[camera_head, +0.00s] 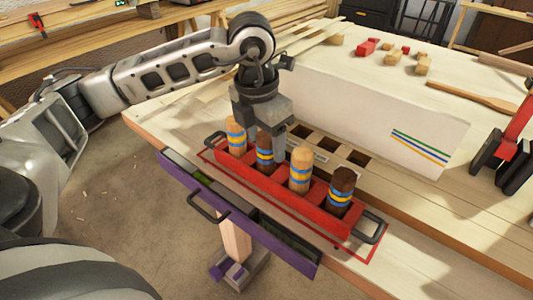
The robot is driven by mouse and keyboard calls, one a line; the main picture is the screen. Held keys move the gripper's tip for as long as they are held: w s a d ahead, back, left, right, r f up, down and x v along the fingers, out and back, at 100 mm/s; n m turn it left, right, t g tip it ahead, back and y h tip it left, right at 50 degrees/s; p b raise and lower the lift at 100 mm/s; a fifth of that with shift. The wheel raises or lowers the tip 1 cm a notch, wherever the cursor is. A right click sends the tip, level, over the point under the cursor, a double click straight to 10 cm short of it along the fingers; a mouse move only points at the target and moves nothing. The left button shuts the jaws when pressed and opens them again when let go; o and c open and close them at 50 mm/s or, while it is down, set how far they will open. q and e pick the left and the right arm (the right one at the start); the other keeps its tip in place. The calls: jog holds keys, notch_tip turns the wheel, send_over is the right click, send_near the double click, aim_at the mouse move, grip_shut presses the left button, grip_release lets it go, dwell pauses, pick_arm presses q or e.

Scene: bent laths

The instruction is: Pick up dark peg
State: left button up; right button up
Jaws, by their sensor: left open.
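A red tray (310,205) with black handles stands near the table's front edge and holds upright pegs in a row. Two are dark brown with blue and yellow bands: one dark peg (265,152) is second from the left, the other dark peg (341,190) is at the right end. A light peg (235,136) and another light peg (300,170) stand among them. My left gripper (263,135) points down, open, over the left part of the tray at the second peg. A finger shows just right of that peg; whether it touches is unclear. My right gripper is out of view.
A white panel (360,110) with coloured stripes stands behind the tray, with square holes (330,145) in the table before it. Red and wooden blocks (368,47) lie farther back. A red and black tool (505,150) is at right.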

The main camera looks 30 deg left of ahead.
aim_at(267, 151)
pick_arm(q)
jog(key=shift+w+d+f, duration=0.1)
jog(key=shift+w+f, duration=0.1)
jog(key=shift+f, duration=0.8)
jog(key=shift+w+f, duration=0.15)
jog(key=shift+f, duration=0.8)
jog(key=c, duration=1.1)
jog(key=shift+r, duration=0.2)
